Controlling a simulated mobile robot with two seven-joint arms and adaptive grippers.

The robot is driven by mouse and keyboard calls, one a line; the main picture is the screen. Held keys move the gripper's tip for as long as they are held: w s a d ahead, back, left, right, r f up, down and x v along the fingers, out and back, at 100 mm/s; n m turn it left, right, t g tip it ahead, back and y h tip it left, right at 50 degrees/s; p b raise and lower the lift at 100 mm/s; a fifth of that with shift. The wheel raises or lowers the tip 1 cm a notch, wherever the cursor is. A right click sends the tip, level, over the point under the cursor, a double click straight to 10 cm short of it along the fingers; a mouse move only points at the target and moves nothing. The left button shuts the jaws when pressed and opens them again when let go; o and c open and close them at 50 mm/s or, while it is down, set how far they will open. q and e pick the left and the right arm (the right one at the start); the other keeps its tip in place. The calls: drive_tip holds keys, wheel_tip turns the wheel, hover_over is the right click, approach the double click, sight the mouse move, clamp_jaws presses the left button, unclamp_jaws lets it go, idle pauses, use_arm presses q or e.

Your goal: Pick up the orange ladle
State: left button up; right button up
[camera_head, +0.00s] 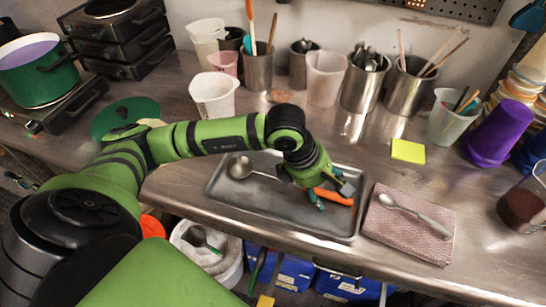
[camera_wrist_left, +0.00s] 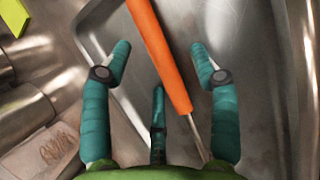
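The orange ladle lies in the shallow metal tray (camera_head: 222,196). Its round metal bowl (camera_head: 240,167) is at the tray's left and its orange handle (camera_head: 333,197) at the right. Part of its shaft is hidden behind my left gripper (camera_head: 329,193), which is low over the tray. In the left wrist view the orange handle (camera_wrist_left: 163,55) runs between the teal fingers of this gripper (camera_wrist_left: 161,52). The fingers are spread, with visible gaps on both sides of the handle. My right gripper is not in view.
A spoon (camera_head: 415,216) lies on a folded pinkish cloth (camera_head: 398,235) right of the tray. A yellow note (camera_head: 408,151) lies behind. Metal and plastic containers with utensils, such as a steel one (camera_head: 362,92), line the back. A purple bucket (camera_head: 496,131) stands at the right.

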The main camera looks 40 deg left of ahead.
use_arm(q)
drive_tip(key=shift+f, duration=0.15)
clamp_jaws()
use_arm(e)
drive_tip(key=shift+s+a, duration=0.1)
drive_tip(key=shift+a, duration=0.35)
use_arm(q)
drive_tip(key=shift+r, duration=0.45)
drive_tip(key=r, duration=0.1)
drive_tip(key=r+b, duration=0.1)
drive_tip(key=r, duration=0.1)
drive_tip(key=shift+s+d+r+b, duration=0.25)
drive_tip(key=shift+d+r+b, duration=0.1)
drive_tip(key=shift+d+b, duration=0.05)
drive_tip(key=s+d+r+b, duration=0.2)
drive_tip(key=s+d+r, duration=0.4)
drive_tip(key=s+d, duration=0.1)
drive_tip(key=shift+d+r, duration=0.3)
drive_tip(key=shift+d, duration=0.3)
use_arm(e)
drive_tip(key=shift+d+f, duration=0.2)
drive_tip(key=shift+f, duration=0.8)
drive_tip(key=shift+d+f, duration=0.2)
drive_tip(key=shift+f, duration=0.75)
